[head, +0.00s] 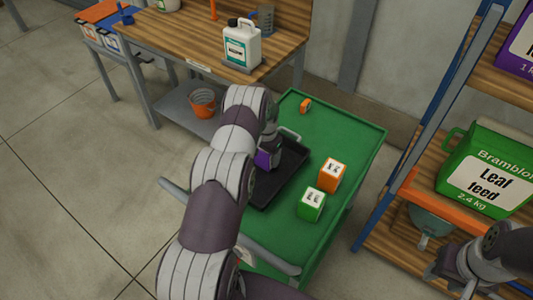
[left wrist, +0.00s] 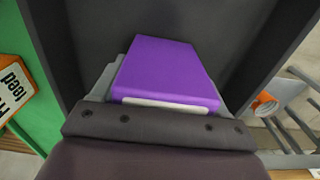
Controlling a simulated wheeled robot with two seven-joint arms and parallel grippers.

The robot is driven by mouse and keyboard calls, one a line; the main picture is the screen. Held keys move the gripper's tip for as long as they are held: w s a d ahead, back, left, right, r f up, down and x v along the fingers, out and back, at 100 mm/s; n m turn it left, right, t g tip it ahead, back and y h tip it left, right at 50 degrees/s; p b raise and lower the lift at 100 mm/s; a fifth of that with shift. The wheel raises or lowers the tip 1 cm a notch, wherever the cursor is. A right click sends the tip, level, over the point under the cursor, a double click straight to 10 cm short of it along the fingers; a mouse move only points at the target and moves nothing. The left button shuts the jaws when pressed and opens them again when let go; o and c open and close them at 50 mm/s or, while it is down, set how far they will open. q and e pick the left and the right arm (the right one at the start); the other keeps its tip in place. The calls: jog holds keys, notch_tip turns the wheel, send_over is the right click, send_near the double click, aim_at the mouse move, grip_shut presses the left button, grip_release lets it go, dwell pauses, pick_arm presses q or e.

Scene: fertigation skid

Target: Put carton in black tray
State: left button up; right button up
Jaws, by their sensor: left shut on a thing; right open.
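A purple carton (head: 262,159) is held in my left gripper (head: 268,154), over the black tray (head: 290,178) on the green cart. In the left wrist view the carton (left wrist: 165,70) sits between the fingers, with the dark floor and walls of the tray (left wrist: 287,45) around it. I cannot tell whether the carton touches the tray floor. My left arm hides the tray's left part in the head view. My right gripper (head: 462,281) is open and empty at the lower right, in front of the shelf.
An orange carton (head: 332,173) and a green carton (head: 312,204) stand on the green cart top (head: 345,130), right of the tray. A small orange object (head: 305,105) lies at its far end.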

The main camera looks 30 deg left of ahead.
pick_arm(q)
jog(key=shift+s+d, duration=0.1)
jog(key=o, duration=0.9)
jog(key=shift+f, duration=0.15)
jog(key=o, duration=0.4)
